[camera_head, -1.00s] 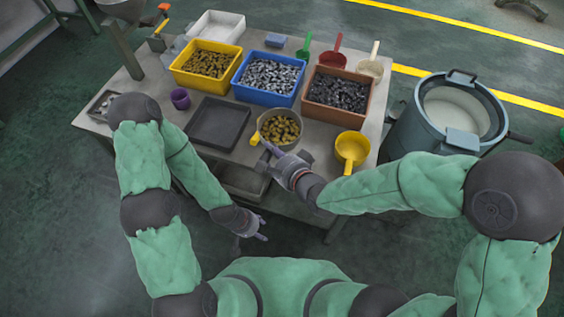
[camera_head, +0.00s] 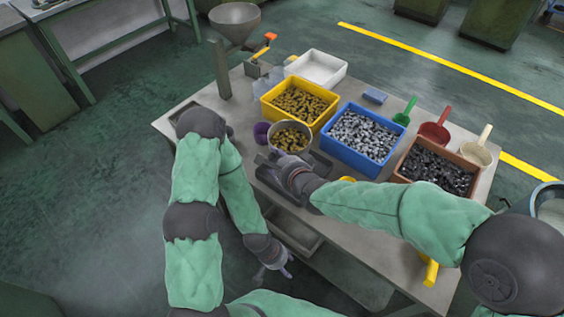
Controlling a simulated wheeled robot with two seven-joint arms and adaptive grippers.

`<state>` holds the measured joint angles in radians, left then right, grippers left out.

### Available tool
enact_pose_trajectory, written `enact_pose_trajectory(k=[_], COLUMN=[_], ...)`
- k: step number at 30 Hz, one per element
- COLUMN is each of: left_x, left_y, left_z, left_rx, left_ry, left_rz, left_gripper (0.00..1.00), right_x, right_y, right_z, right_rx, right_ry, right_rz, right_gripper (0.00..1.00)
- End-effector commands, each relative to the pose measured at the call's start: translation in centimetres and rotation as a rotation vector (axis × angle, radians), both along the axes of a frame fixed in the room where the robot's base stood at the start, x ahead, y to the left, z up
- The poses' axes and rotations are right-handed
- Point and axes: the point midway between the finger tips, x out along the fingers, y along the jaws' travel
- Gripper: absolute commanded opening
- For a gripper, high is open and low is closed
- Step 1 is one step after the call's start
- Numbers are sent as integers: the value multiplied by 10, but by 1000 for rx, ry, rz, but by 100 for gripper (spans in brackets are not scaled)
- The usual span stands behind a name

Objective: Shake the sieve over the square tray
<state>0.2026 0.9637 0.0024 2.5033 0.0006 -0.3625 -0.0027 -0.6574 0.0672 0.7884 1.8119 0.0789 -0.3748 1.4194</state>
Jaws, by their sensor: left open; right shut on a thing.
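The round sieve (camera_head: 269,138) holds brass-coloured pieces (camera_head: 289,137). My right gripper (camera_head: 280,162) is shut on the sieve at its near side. The dark square tray (camera_head: 322,164) lies on the table, partly hidden by my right gripper and forearm. The sieve appears above the tray's far edge in the view; its height and exact overlap cannot be told. My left gripper (camera_head: 284,268) is open and empty, low in front of the table's near edge.
Yellow (camera_head: 272,110), blue (camera_head: 327,148) and brown (camera_head: 398,178) bins of parts stand behind. Scoops lie at the back right. A yellow handle (camera_head: 431,272) shows at the front right, beyond my arm.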

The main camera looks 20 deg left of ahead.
Motion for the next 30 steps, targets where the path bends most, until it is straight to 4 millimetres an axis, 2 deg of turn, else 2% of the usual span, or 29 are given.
enact_pose_trajectory(k=[18,28,29,30], left_x=[0,0,0,0], left_y=[0,0,0,0], left_z=[-19,-19,-19,-19], left_rx=[0,0,0,0], left_ry=[0,0,0,0], left_rz=[0,0,0,0], left_gripper=[56,56,56,56], right_x=[1,1,1,-2], right_y=[0,0,-1,-12], right_z=[-35,-36,-36,-35], right_rx=[2,2,3,3], right_ry=[-4,-5,-5,-6], right_rz=[0,0,-2,-4], right_gripper=[0,0,0,0])
